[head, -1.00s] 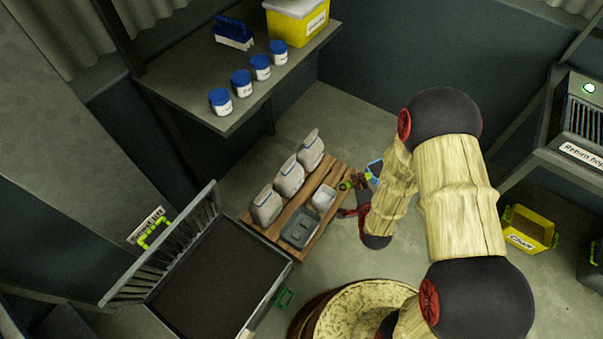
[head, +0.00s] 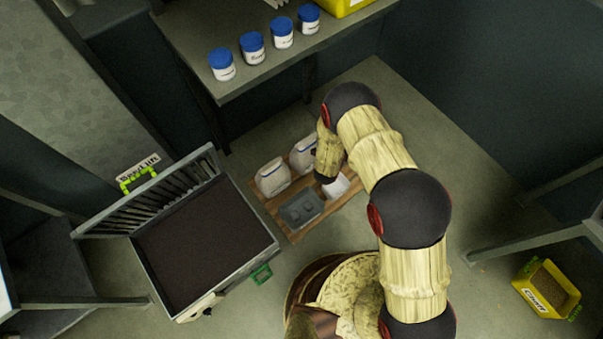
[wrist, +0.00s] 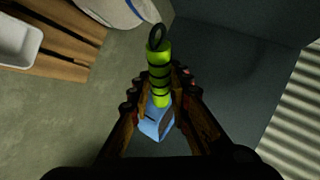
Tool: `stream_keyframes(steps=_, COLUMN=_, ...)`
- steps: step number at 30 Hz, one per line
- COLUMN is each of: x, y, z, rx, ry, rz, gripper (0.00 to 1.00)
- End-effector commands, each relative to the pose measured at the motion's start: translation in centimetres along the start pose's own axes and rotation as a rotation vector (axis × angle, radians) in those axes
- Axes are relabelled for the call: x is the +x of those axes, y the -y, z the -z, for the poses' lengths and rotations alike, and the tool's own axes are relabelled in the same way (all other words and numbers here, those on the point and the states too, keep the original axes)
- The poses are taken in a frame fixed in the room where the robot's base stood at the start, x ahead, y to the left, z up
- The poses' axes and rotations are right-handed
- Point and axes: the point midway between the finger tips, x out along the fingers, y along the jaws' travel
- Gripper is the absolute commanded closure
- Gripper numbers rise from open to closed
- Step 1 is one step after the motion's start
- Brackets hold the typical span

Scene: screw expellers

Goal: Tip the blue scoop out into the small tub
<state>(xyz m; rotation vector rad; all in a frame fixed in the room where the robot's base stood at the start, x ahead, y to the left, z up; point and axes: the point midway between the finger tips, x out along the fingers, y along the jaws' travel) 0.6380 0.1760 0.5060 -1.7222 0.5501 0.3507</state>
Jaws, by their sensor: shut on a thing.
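My gripper (wrist: 158,90) is shut on the green, black-banded handle of the blue scoop (wrist: 155,122) in the wrist view. The scoop's blue body shows between the fingers; what it holds cannot be seen. In the head view the gripper and scoop are hidden behind my arm. The small white tub (head: 338,187) stands on the wooden pallet, partly covered by my arm. In the wrist view the tub (wrist: 16,42) is at the left edge, well apart from the scoop.
The pallet (head: 274,213) also carries white sacks (head: 272,177) and a grey lidded box (head: 301,209). A large dark-filled bin (head: 195,245) stands left. Blue-lidded jars (head: 252,49) line the shelf above. A yellow bin (head: 547,288) sits right on open floor.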

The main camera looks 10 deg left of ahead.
Motion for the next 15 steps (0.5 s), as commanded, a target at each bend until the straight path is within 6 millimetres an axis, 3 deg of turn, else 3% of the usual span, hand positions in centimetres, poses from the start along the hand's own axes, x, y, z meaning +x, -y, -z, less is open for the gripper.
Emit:
stream_keyframes(steps=1, x=0.5, y=-1.7, z=-2.4, rx=0.000, ry=-0.004, rz=-0.002, gripper=1.00)
stream_keyframes(steps=6, x=0.9, y=-6.7, z=-8.7, rx=0.022, ry=-0.041, rz=-0.014, gripper=1.00)
stream_keyframes(steps=12, x=0.4, y=-13.2, z=-14.8, rx=0.047, ry=-0.081, rz=-0.024, gripper=1.00)
stream_keyframes(steps=15, x=-0.1, y=-15.9, z=-16.9, rx=0.055, ry=-0.097, rz=-0.028, gripper=1.00)
